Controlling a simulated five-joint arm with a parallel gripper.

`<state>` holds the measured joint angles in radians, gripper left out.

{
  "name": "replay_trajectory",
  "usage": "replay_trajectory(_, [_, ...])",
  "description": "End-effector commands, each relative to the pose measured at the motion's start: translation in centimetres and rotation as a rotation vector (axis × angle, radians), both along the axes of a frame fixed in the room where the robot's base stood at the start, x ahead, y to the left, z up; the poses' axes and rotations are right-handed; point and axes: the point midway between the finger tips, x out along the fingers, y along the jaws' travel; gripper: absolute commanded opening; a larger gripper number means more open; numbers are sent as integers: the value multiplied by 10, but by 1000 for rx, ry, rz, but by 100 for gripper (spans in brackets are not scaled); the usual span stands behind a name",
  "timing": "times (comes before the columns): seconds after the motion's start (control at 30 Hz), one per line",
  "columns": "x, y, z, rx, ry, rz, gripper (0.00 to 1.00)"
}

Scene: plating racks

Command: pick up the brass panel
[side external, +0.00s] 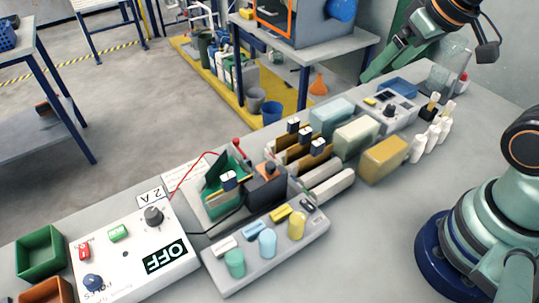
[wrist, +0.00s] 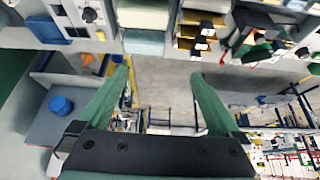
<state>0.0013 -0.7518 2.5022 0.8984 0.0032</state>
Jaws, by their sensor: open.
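Several flat panels with dark-and-white clips stand in a rack (side external: 283,160) near the middle of the table in the side view. A gold-brown panel (side external: 300,152) among them looks like brass, but I cannot surely tell it from its neighbours. The gold-brown panels (wrist: 187,31) also show at the top of the wrist view, beyond my fingertips. My gripper (side external: 385,58) is at the upper right of the side view, raised and well away from the rack. In the wrist view its two green fingers (wrist: 160,75) are spread apart with nothing between them.
Pale and yellow blocks (side external: 384,160) and white bottles (side external: 443,130) stand to the right.

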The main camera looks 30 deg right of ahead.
Motion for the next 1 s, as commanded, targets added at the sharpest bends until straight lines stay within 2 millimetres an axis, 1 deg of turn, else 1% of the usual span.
replay_trajectory(0.17, [0,0,0,-1,1,2,100])
replay_trajectory(0.2, [0,0,0,-1,1,3,92])
replay_trajectory(0.27, [0,0,0,-1,1,3,69])
replay_trajectory(0.3, [0,0,0,-1,1,3,55])
replay_trajectory(0.6, [0,1,0,0,2,2,55])
replay_trajectory(0.73, [6,8,4,34,22,-36,55])
replay_trajectory(0.87, [21,31,12,123,82,-159,55])
replay_trajectory(1.0, [42,67,20,228,173,-358,55])
